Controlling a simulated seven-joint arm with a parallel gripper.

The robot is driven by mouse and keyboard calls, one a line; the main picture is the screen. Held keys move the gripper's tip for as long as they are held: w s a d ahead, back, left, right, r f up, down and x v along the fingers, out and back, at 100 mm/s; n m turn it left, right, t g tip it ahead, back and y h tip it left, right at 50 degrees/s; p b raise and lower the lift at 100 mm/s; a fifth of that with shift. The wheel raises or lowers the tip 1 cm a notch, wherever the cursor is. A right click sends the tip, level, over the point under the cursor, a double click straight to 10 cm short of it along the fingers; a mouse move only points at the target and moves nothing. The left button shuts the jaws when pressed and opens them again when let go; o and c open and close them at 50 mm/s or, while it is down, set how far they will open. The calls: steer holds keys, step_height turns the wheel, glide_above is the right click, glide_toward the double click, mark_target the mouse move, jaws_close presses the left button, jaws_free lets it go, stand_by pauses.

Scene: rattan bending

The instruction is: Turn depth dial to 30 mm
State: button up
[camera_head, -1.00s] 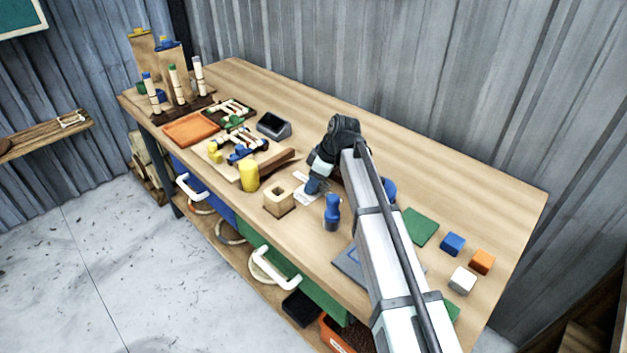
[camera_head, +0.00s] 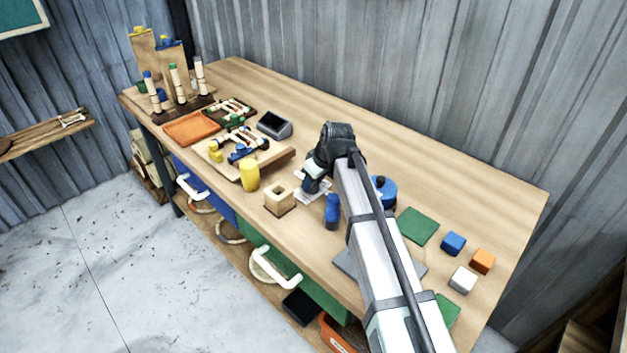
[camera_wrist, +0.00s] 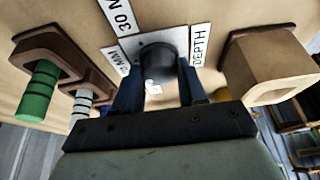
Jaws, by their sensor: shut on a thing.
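The depth dial (camera_wrist: 158,64) is a dark round knob on a grey plate in the wrist view, with a small white mark on its near side. A "30 M..." label (camera_wrist: 122,15) lies at its upper left, an "MM" label (camera_wrist: 115,58) to its left and a "DEPTH" label (camera_wrist: 201,45) to its right. My gripper (camera_wrist: 160,82) is shut on the dial, one blue finger on each side. In the head view my gripper (camera_head: 313,182) is low over the white label cards (camera_head: 312,196) and hides the dial.
A square wooden block with a hole (camera_head: 280,200) stands left of my gripper, a blue peg-like piece (camera_head: 332,212) close on its near right. A yellow cylinder (camera_head: 249,177) stands farther left. A blue round object (camera_head: 384,190) is beside my arm.

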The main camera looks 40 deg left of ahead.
steer(key=o, duration=1.1)
steer(key=shift+c, duration=0.2)
steer(key=v, duration=1.4)
steer(key=shift+a, duration=0.1)
